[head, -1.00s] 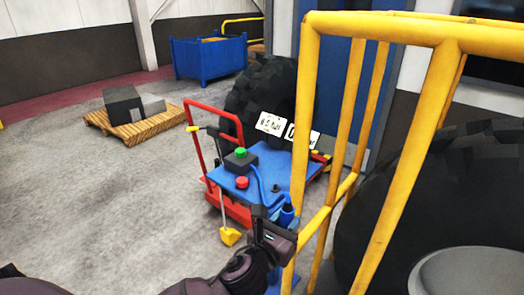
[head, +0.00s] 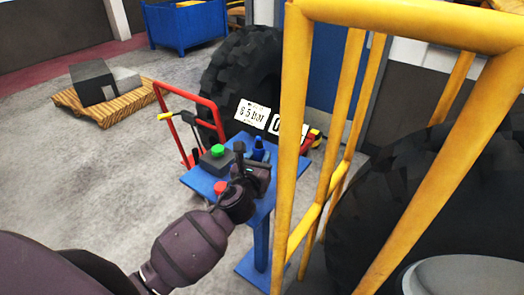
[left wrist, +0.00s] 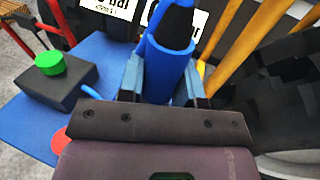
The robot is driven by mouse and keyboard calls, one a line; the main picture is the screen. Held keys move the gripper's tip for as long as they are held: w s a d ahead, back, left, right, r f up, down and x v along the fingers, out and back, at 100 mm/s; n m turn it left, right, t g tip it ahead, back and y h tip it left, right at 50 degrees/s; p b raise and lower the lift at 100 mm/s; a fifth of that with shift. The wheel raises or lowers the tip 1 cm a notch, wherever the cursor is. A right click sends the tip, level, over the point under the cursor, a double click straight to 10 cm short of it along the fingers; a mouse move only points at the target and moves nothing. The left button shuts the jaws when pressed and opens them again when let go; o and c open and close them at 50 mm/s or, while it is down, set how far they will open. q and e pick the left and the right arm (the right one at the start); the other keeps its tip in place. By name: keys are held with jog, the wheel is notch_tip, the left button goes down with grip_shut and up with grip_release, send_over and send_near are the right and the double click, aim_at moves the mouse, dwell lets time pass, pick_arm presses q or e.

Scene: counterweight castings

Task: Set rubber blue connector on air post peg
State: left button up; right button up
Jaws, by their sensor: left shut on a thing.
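The blue connector (left wrist: 162,62), a blue cylinder with a dark upper part, stands between the fingers of my left gripper (left wrist: 158,80) in the left wrist view. My left gripper is shut on it. In the head view the left gripper (head: 252,172) is over the right part of the blue post table (head: 202,182), and the connector's blue top (head: 258,148) shows just beyond it. I cannot make out the air post peg, nor whether the connector touches the table; the gripper hides that spot. My right gripper is not in view.
A black box with a green button (head: 217,151) and a red button (head: 220,187) are on the table. A yellow railing (head: 290,130) stands close on the right. A big tyre (head: 225,75) and number signs (head: 253,115) are behind. A pallet (head: 110,104) lies at left.

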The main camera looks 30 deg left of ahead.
pick_arm(q)
jog(key=shift+s+r, duration=0.1)
jog(key=shift+s, duration=0.1)
jog(key=shift+p, duration=0.3)
notch_tip(320, 180, down, 5)
jog(key=b, duration=0.4)
jog(key=shift+f, duration=0.45)
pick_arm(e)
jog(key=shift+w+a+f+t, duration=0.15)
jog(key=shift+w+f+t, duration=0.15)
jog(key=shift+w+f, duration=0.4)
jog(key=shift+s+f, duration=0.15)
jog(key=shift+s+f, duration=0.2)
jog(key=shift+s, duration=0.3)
